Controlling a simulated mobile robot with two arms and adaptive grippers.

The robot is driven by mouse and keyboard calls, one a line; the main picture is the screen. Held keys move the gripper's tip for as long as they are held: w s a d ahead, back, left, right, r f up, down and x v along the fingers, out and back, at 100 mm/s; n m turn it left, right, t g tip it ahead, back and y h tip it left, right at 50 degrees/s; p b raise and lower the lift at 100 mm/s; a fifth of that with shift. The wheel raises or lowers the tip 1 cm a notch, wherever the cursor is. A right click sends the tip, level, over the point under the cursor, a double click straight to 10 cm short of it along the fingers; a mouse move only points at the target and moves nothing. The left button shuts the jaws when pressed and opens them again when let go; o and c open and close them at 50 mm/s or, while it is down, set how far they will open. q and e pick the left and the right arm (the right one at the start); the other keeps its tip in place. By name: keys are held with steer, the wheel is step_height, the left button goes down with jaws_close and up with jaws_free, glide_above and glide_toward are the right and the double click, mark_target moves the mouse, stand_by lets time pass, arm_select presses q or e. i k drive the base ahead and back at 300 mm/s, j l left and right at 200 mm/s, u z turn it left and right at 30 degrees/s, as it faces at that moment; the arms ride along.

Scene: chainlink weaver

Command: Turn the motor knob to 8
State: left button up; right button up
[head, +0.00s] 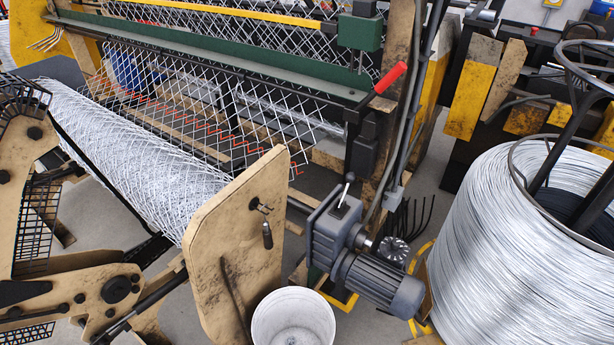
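A grey gear motor (378,284) sits at the lower middle, beside a tan machine plate. I see neither of my grippers in the head view.
A white bucket (293,318) stands in front of the motor. A large wire coil (520,240) stands close on the right. A tan plate (238,245) and a rolled mesh (140,150) are on the left. A red handle (390,77) sticks out above.

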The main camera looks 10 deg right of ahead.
mark_target(395, 244)
steer(key=l+z, duration=0.1)
steer(key=z, duration=1)
